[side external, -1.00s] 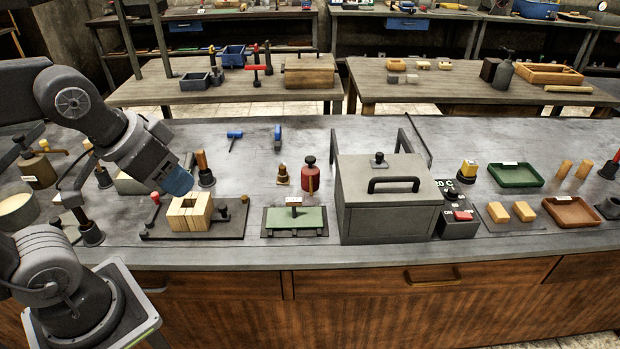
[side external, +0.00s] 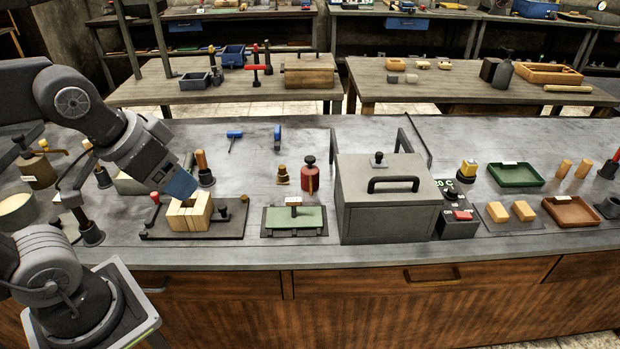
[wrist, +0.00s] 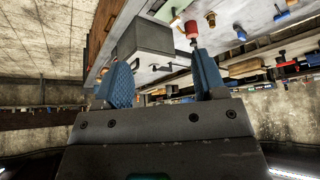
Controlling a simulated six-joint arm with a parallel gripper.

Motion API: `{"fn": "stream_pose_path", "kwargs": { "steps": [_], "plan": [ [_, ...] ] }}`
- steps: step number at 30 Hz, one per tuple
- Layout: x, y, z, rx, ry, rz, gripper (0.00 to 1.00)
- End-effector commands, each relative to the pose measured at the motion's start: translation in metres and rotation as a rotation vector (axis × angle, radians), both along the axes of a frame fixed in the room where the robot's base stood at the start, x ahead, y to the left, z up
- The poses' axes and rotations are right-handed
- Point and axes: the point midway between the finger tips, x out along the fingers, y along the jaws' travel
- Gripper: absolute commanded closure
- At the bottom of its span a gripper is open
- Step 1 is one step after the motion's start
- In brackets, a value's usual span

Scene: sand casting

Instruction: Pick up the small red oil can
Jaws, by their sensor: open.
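The small red oil can (side external: 309,178), with a dark cap, stands upright on the grey bench, left of the large grey lidded box. In the wrist view, a red shape (wrist: 191,28) near the right fingertip looks like this can. My gripper (side external: 182,187) has blue fingers and hangs just above the light wooden block mould (side external: 188,214), well left of the can. In the wrist view my gripper (wrist: 164,63) shows its two blue fingers wide apart with nothing between them.
The grey lidded box (side external: 388,195) stands right of the can. A green plate fixture (side external: 295,219) lies in front of it, and a small brass piece (side external: 283,174) stands to its left. Blue-handled tools (side external: 234,134) lie behind. A dark post with an orange top (side external: 205,170) stands near my gripper.

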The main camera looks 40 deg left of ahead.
Motion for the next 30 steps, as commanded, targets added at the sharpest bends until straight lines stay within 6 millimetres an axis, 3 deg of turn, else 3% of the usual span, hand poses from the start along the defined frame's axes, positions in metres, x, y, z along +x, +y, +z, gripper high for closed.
{"fn": "stream_pose_path", "kwargs": {
  "steps": [6,13,17,20,24,30],
  "plan": [
    [0.000,0.000,0.000,0.000,0.000,0.000,0.16],
    [0.001,0.000,0.000,0.000,0.000,0.001,0.16],
    [0.017,0.002,0.007,0.000,0.008,0.017,0.16],
    [0.046,0.006,0.014,0.000,0.019,0.043,0.16],
    [0.101,0.015,0.020,-0.003,0.036,0.093,0.16],
    [0.184,0.031,0.008,-0.005,0.057,0.160,0.16]
  ]
}}
